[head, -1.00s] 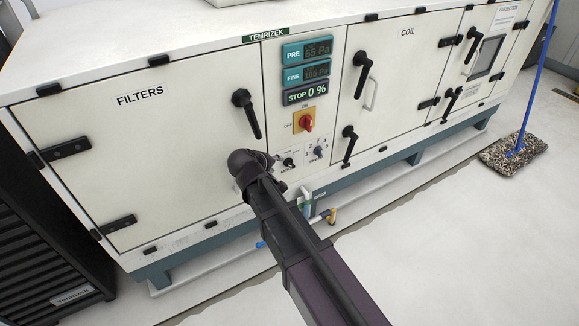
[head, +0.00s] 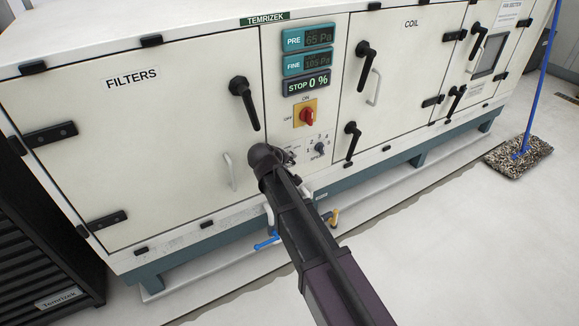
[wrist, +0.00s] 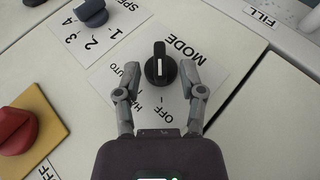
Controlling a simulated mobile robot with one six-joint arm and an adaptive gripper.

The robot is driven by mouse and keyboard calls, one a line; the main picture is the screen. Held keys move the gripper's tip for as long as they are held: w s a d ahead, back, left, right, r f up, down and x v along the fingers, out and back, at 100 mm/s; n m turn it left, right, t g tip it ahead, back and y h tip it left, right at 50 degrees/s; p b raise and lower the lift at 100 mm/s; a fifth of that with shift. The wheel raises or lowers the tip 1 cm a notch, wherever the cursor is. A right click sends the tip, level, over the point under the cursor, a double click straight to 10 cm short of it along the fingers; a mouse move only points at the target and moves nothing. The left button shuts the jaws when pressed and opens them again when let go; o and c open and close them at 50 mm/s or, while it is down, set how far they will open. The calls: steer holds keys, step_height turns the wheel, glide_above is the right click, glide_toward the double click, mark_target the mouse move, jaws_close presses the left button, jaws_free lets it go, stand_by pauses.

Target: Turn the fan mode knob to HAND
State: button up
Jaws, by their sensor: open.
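The fan mode knob (wrist: 160,68) is black with a white pointer line. It sits on a white plate (wrist: 188,98) marked MODE, OFF, HAND and AUTO in the wrist view. The HAND lettering is partly covered by a finger. My gripper (wrist: 160,80) is open, with one finger on each side of the knob. The left finger looks apart from it; whether the right finger touches it I cannot tell. In the head view my gripper (head: 288,158) is at the panel's lower part, and my arm hides most of the mode plate.
The speed knob (wrist: 90,12) with its numbered plate is close by at upper left. The red rotary switch (wrist: 14,130) on a yellow plate is at left. Door handles (head: 243,102) (head: 365,60) stick out beside the panel.

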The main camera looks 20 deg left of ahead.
steer(key=shift+b+x, duration=0.45)
steer(key=shift+x, duration=0.55)
steer(key=shift+c, duration=0.2)
jaws_close()
